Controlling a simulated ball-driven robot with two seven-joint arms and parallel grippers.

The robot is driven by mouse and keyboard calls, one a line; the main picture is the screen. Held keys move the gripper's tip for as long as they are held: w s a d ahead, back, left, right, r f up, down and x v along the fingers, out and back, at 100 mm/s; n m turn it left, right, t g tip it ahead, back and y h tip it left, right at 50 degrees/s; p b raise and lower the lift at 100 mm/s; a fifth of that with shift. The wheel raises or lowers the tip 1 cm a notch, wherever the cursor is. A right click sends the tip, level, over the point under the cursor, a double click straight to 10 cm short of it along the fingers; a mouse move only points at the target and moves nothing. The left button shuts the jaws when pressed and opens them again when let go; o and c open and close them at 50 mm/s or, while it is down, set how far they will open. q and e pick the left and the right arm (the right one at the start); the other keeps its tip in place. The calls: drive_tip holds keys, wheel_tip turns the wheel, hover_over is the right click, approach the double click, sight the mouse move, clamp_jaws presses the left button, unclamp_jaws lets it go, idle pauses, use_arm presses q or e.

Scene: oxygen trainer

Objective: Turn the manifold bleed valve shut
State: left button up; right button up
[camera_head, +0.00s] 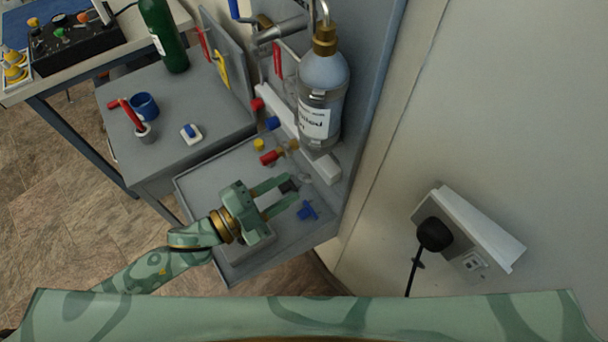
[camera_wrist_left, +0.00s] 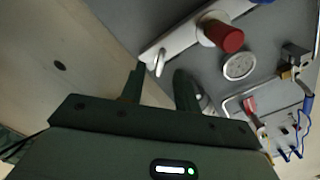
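The white manifold bar (camera_head: 318,160) runs along the foot of the grey back panel; it also shows in the left wrist view (camera_wrist_left: 184,38). A small metal pin or lever (camera_wrist_left: 158,62) stands at its near end, probably the bleed valve; I cannot tell how far it is turned. A red knob (camera_wrist_left: 222,37) and a round gauge (camera_wrist_left: 239,65) are beside it. My left gripper (camera_head: 291,190) is open over the grey tray, fingers pointing toward the manifold's near end. In the wrist view, the pin shows between the fingertips (camera_wrist_left: 157,80); contact is not visible. My right gripper is out of view.
A clear labelled bottle (camera_head: 322,105) hangs above the manifold. A blue fitting (camera_head: 307,210) lies near the fingers on the grey tray (camera_head: 205,185). A red fitting (camera_head: 269,158) and yellow one (camera_head: 259,145) are behind. A wall socket (camera_head: 465,240) is at right.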

sight(301, 180)
use_arm(q)
drive_tip(key=x, duration=0.5)
drive_tip(key=shift+w+d, duration=0.1)
drive_tip(key=shift+d, duration=0.05)
drive_tip(key=shift+c, duration=0.3)
clamp_jaws()
